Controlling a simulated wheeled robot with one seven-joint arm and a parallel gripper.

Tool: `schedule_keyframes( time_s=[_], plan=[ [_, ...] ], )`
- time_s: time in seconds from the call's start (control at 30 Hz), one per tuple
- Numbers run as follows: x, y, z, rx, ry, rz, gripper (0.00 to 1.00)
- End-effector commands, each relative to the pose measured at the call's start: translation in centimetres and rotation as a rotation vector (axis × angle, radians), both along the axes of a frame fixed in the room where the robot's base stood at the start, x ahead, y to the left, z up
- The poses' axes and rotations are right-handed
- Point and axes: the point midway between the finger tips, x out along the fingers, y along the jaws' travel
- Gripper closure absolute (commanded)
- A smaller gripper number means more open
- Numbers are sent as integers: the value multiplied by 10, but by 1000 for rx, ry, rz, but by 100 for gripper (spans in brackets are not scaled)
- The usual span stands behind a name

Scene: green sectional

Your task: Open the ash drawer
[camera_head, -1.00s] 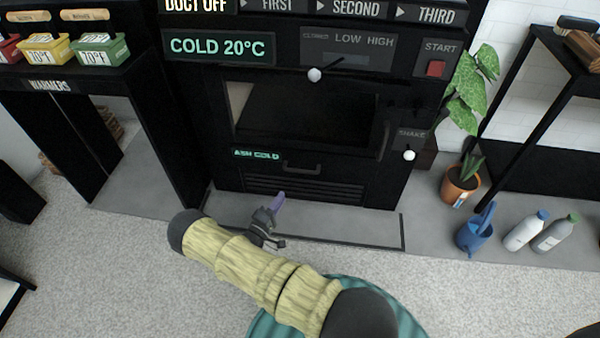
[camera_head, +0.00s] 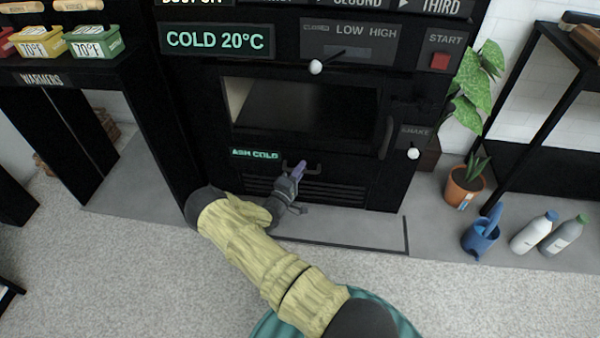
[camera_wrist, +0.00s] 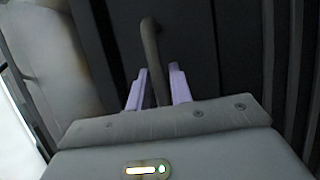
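The ash drawer (camera_head: 345,192) is a dark slatted front low on the black stove, below the lit "ASH COLD" label (camera_head: 255,154). It looks closed. Its handle (camera_head: 314,169) is a grey bar, partly hidden by my fingers in the head view. My gripper (camera_head: 299,170) is at the left part of the handle. In the wrist view my gripper (camera_wrist: 159,82) has its two lilac fingers apart, with the handle (camera_wrist: 150,45) running in line with the gap between them. I cannot tell whether either finger touches the handle.
A shake lever knob (camera_head: 413,154) sticks out at the right of the stove. A potted plant (camera_head: 464,187), a blue container (camera_head: 481,238) and bottles (camera_head: 533,232) stand on the floor at right. The carpet (camera_head: 130,280) in front is clear at left.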

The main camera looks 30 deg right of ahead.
Motion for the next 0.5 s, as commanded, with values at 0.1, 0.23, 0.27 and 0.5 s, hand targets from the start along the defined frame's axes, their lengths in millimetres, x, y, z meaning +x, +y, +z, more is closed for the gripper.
schedule_keyframes(
  time_s=[0.1, 0.23, 0.27, 0.5],
  plan=[
    [0, 0, 0, 0, 0, 0, 79],
    [0, 0, 0, 0, 0, 0, 96],
    [0, 0, 0, 0, 0, 0, 100],
    [-1, 1, 0, 1, 0, -1, 100]
  ],
)
